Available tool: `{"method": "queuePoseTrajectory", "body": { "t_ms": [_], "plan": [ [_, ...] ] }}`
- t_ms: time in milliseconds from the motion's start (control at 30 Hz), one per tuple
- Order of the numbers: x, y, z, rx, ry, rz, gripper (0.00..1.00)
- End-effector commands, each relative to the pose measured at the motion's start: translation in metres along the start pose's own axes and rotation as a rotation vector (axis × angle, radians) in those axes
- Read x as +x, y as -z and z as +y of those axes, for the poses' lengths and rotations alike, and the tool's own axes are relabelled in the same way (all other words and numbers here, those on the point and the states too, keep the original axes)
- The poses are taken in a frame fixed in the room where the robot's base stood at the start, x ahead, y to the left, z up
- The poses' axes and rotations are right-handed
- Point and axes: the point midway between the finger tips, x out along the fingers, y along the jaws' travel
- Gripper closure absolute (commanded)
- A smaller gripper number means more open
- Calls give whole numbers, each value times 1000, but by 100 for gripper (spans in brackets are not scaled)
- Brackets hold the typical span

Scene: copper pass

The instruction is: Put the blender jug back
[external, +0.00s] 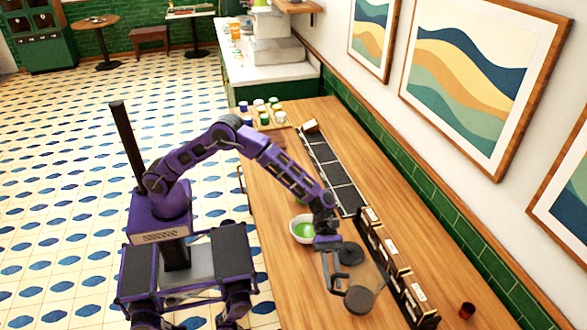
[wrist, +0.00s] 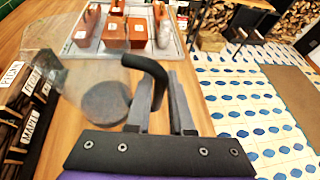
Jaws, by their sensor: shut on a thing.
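The blender jug is clear, with a dark round end (external: 358,300) and a black curved handle. In the wrist view its see-through body (wrist: 75,85), dark round end and handle (wrist: 145,66) show left of and between my fingers. My gripper (external: 334,284) is shut on the handle, and its fingers also show in the wrist view (wrist: 163,100). The jug is over the wooden counter; I cannot tell whether it touches it. A black round piece (external: 350,253) lies on the counter just behind the jug; I cannot tell if it is the blender base.
A white bowl with green contents (external: 303,229) stands left of my gripper. Labelled boxes (external: 397,262) line the wall side, with dark panels (external: 331,168) farther back. A tray (wrist: 172,48) with copper-brown blocks is ahead in the wrist view. The counter (external: 275,190) is clear near its left edge.

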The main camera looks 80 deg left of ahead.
Motion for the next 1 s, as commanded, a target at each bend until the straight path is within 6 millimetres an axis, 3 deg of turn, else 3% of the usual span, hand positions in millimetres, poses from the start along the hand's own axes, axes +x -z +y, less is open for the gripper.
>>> {"method": "queuePoseTrajectory", "body": {
  "t_ms": [433,667,700,800,833,1000],
  "plan": [
    [18,41,2,0,-1,-4,100],
    [19,44,3,3,-2,-3,100],
    [19,46,2,1,-2,-1,73],
    [19,46,2,1,-2,-1,55],
    [19,46,2,1,-2,-1,50],
    [19,45,2,1,-1,-1,50]
  ]
}}
